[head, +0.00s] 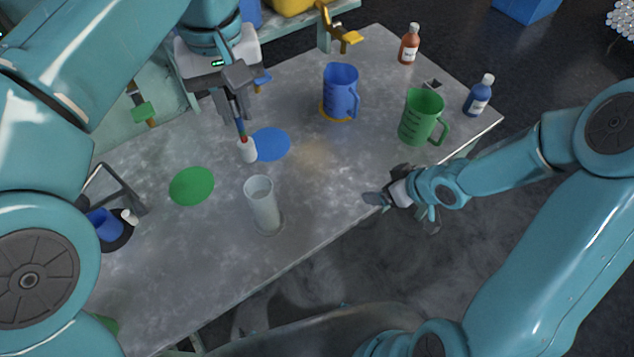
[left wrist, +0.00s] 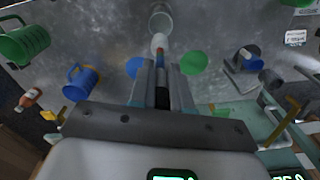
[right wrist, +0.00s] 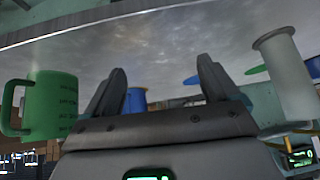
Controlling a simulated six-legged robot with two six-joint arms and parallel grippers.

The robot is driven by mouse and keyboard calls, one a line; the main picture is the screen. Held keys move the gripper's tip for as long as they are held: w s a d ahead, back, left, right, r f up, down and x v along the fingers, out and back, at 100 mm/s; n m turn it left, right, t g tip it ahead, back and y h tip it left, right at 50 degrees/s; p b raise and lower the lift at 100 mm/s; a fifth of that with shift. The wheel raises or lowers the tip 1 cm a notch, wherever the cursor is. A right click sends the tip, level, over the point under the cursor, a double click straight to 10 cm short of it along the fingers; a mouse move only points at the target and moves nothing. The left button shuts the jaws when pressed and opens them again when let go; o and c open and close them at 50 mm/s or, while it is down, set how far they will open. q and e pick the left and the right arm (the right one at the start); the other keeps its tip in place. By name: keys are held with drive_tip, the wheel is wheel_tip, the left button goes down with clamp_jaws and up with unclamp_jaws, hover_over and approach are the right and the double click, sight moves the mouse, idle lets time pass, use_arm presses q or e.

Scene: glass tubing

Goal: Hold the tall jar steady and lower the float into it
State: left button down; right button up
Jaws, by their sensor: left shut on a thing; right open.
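The tall jar (head: 263,205) is a frosted clear cylinder standing upright on the table; it also shows in the left wrist view (left wrist: 161,20) and at the right of the right wrist view (right wrist: 287,75). My left gripper (head: 240,118) is shut on the float (head: 247,149), which has a white bulb at the bottom and a coloured stem. The float hangs above the table, behind the jar in the head view and apart from it. Its bulb also shows in the left wrist view (left wrist: 159,42). My right gripper (head: 378,198) is open and empty at the table's front edge, right of the jar.
A green disc (head: 192,186) and a blue disc (head: 270,144) lie flat on the table (head: 330,190). A blue jug (head: 341,90), a green jug (head: 421,117) and two bottles (head: 409,45) (head: 479,96) stand at the right. A holder with a blue cup (head: 106,225) stands at the left.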

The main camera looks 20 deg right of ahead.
sight(265, 206)
drive_tip(key=w+a+r+n+t+y, duration=0.35)
drive_tip(key=w+r, duration=0.35)
drive_tip(key=r, duration=0.3)
drive_tip(key=s+a+f+n+g+y, duration=0.1)
drive_tip(key=a+f+n+g+y, duration=0.1)
drive_tip(key=a, duration=0.6)
drive_tip(key=s+a+f+n+g+y, duration=0.1)
drive_tip(key=a+n+g+y, duration=0.3)
drive_tip(key=a, duration=0.4)
drive_tip(key=s+a+f+n+g+y, duration=0.1)
drive_tip(key=a+f+n+g+y, duration=0.2)
drive_tip(key=a+y, duration=0.2)
drive_tip(key=a, duration=0.3)
drive_tip(key=shift+f+n, duration=0.3)
drive_tip(key=shift+n, duration=0.05)
drive_tip(key=shift+s, duration=0.1)
drive_tip(key=shift+c, duration=0.4)
drive_tip(key=c, duration=1)
